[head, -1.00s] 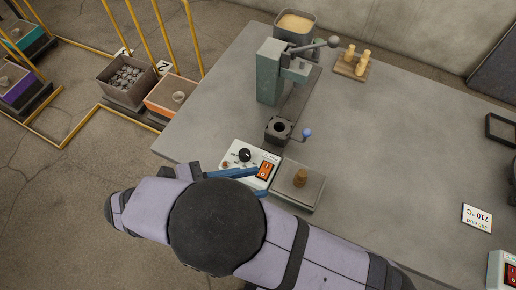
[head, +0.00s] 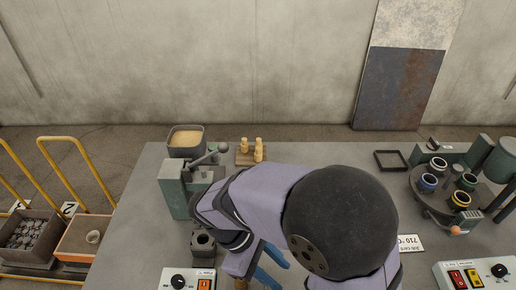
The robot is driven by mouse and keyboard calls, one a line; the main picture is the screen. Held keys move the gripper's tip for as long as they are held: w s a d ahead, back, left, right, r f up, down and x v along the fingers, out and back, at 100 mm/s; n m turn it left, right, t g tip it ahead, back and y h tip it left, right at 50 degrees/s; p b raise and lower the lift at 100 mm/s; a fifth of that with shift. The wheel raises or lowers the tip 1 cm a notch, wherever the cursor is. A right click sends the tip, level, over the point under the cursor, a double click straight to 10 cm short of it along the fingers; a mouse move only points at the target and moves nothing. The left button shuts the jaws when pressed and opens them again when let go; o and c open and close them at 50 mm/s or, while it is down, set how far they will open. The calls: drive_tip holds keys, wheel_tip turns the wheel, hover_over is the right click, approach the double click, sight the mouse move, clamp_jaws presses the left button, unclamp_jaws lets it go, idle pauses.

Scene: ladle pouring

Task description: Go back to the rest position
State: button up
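My gripper (head: 262,270) shows at the bottom middle of the head view, below my lilac arm. Its blue fingers are apart, with nothing visible between them. It is over the grey table (head: 140,225), to the right of a small dark block with a round hole (head: 203,243). My arm hides much of the table's middle and the ground around the gripper.
A green lever press (head: 175,190) and a sand-filled bin (head: 186,139) stand at the back left. Wooden pegs (head: 258,150) stand behind my arm. A control box (head: 190,280) is at the front left. A carousel with several cups (head: 450,185) and another control box (head: 475,275) are at the right.

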drive_tip(key=d+m+t+y+p, duration=0.1)
drive_tip(key=d+m+y, duration=0.5)
drive_tip(key=d+m, duration=0.4)
drive_tip(key=shift+w+d+m, duration=0.25)
drive_tip(key=shift+d+m, duration=0.1)
drive_tip(key=shift+m, duration=1.35)
